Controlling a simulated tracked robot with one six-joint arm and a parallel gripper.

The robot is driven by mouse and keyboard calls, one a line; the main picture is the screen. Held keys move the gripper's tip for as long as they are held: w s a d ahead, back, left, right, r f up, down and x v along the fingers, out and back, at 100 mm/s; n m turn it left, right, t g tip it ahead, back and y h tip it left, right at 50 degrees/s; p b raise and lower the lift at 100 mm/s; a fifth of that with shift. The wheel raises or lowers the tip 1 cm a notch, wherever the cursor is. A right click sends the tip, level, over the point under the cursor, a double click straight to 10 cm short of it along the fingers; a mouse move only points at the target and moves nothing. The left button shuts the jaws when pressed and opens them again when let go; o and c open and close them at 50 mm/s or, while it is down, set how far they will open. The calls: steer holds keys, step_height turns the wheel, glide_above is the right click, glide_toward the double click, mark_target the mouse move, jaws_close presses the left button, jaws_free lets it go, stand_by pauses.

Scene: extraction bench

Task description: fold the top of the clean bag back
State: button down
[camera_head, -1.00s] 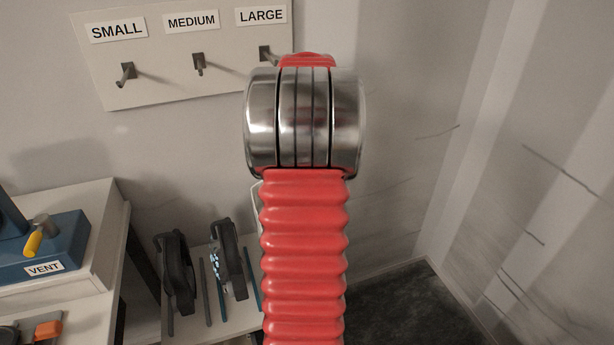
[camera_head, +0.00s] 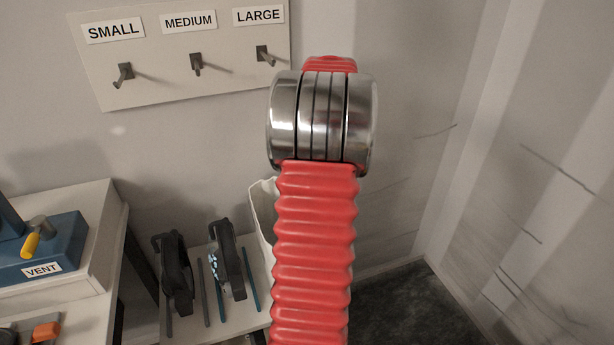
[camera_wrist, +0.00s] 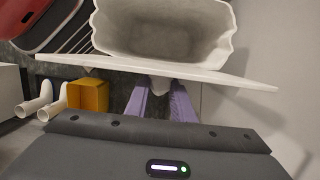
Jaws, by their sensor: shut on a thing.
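The clean bag (camera_wrist: 165,58) is pale and stands open at the top of the wrist view, its uneven rim and hollow inside showing. In the head view a strip of the bag (camera_head: 263,205) shows left of my red arm, which hides the rest. My gripper (camera_wrist: 160,86) has two purple fingers just below the bag in the wrist view. They are shut on a small pale piece that matches the bag; a white edge partly covers where it joins. My gripper is hidden in the head view.
A white shelf edge (camera_wrist: 215,77) crosses the wrist view. In the head view, two black items (camera_head: 176,272) stand in a rack beside the bag, below a hook board (camera_head: 160,85). Floor at right is clear.

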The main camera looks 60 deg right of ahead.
steer(key=shift+s+d+f+t+y, duration=0.45)
steer(key=shift+s+d+t+y, duration=0.2)
steer(key=shift+t+y, duration=0.15)
steer(key=shift+s+d+f+t+y, duration=0.4)
steer(key=shift+s+d+t+y, duration=0.25)
steer(key=shift+t+y, duration=0.15)
steer(key=c, duration=1.5)
jaws_free()
steer(key=shift+v, duration=6.85)
